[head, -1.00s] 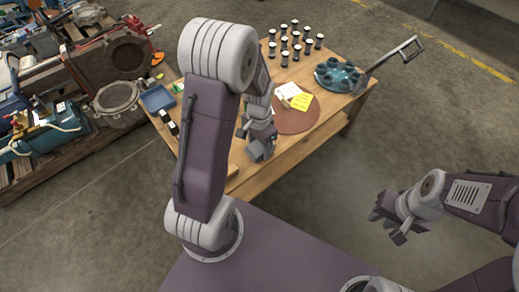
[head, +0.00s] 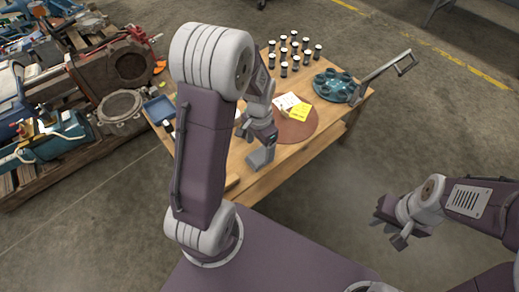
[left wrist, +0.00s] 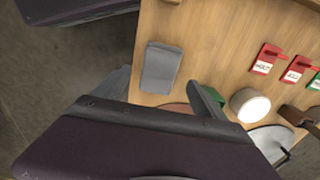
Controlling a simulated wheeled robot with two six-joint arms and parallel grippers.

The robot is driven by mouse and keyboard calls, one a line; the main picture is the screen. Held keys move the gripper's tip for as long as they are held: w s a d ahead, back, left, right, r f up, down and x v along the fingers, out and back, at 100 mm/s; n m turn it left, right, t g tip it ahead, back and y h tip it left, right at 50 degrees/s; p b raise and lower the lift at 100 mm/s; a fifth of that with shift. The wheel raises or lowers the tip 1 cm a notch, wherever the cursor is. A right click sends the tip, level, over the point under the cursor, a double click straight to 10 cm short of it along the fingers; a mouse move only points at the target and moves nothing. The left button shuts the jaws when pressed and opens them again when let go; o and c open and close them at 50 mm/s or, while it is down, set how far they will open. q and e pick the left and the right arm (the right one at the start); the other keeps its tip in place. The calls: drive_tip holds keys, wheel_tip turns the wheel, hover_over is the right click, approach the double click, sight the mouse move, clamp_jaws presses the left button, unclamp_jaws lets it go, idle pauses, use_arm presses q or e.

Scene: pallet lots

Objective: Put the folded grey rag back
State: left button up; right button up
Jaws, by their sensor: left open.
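The folded grey rag (left wrist: 161,67) lies flat on the wooden table near its edge in the left wrist view. In the head view it is the small grey piece (head: 261,157) at the table's front edge, just below my left gripper (head: 264,139). My left gripper is open, its fingers (left wrist: 158,80) apart on either side of the rag in the wrist view, with nothing held. Whether the fingers touch the rag cannot be told. My right gripper (head: 388,226) hangs empty off the table at the right, its fingers apart.
A loaded pallet stands left.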

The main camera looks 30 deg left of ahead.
sight(259, 155)
use_arm(q)
wheel_tip(259, 155, up, 7)
drive_tip(key=p, duration=0.3)
drive_tip(key=s+d+n+t, duration=0.1)
drive_tip(key=s+d+n, duration=0.4)
drive_tip(key=s, duration=0.3)
drive_tip(key=shift+s, duration=0.15)
use_arm(e)
wheel_tip(259, 155, up, 4)
drive_tip(key=shift+f, duration=0.2)
